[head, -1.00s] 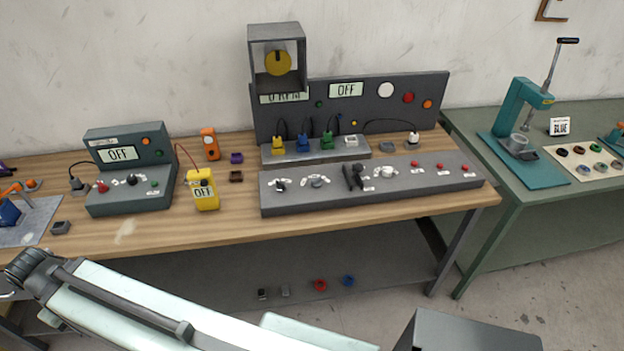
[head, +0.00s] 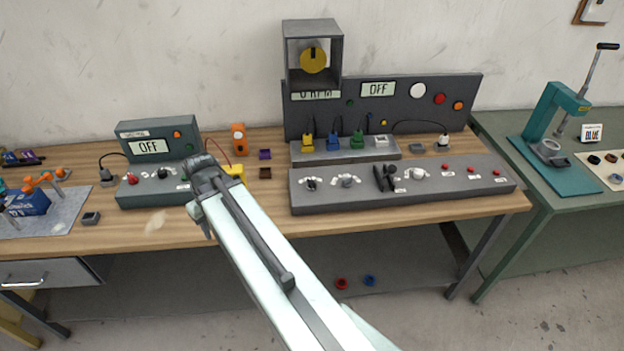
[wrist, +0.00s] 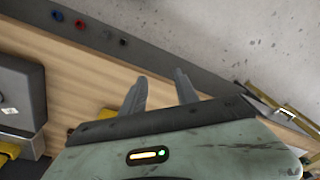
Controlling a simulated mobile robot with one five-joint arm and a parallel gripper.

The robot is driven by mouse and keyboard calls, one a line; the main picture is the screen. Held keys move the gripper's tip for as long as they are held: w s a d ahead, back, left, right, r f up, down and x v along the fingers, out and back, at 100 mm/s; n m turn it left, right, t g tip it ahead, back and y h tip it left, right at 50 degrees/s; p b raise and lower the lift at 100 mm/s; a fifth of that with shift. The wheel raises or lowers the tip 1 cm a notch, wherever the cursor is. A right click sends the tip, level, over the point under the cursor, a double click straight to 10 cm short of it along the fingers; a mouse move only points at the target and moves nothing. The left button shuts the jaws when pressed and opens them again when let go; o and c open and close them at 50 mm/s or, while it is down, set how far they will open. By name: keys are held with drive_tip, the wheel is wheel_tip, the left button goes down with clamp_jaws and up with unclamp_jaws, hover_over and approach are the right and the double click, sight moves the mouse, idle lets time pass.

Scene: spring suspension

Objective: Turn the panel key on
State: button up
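The grey control panel (head: 455,187) lies on the wooden bench. On its sloped front are a small dark switch (head: 311,184), a grey knob (head: 347,181), black levers (head: 384,178), a pale knob (head: 417,174) and several red buttons. I cannot tell which small control is the key. The display (head: 378,89) on the upright board behind reads OFF. My gripper (wrist: 161,74) is open and empty in the wrist view, over the bench's front edge. In the head view my arm hides the gripper; the arm's end stands left of the panel.
A smaller grey console (head: 150,200) with an OFF display is at left. My arm partly covers a yellow meter (head: 233,172). An orange device (head: 239,137) stands behind. A teal press (head: 556,130) stands on the right table. Red (head: 341,284) and blue rings lie below the bench.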

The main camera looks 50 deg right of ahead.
drive_tip(key=d+r+m+t+p, duration=0.1)
drive_tip(key=d+r+t, duration=0.1)
drive_tip(key=d, duration=1.5)
drive_tip(key=t+h+p, duration=0.1)
drive_tip(key=t, duration=0.1)
approach(312, 181)
drive_tip(key=shift+m, duration=0.3)
drive_tip(key=b+x, duration=0.7)
drive_tip(key=x, duration=0.2)
drive_tip(key=shift+r, duration=0.1)
